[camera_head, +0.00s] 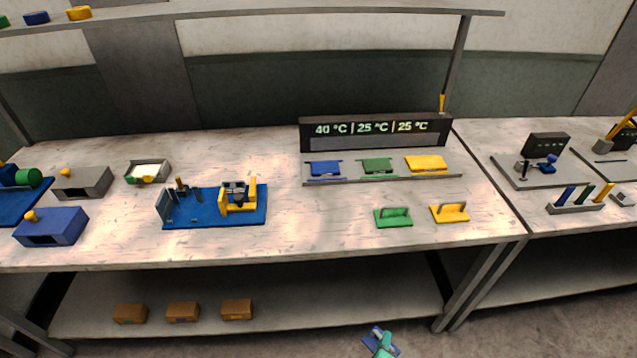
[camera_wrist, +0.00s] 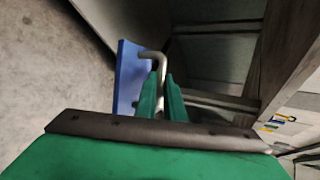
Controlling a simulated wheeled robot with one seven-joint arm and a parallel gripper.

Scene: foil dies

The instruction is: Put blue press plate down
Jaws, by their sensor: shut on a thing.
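The blue press plate (camera_head: 373,337) is at the bottom edge of the head view, in front of the workbench and below its top. In the wrist view the plate (camera_wrist: 128,75) is a blue slab standing tilted, with a bent grey metal handle (camera_wrist: 158,60). My gripper (camera_head: 384,342) has green fingers; in the wrist view the fingers (camera_wrist: 160,95) are shut on the handle. The plate hangs clear of the table. A green press plate (camera_head: 393,220) and a yellow press plate (camera_head: 449,215) with handles lie on the bench top at right of centre.
The bench top (camera_head: 290,240) has free room left of the green plate. A blue-based press fixture (camera_head: 210,215) stands left of centre. A rack (camera_head: 400,180) with blue, green and yellow pieces sits before the temperature display (camera_head: 375,130). A lower shelf (camera_head: 330,300) holds brown boxes.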

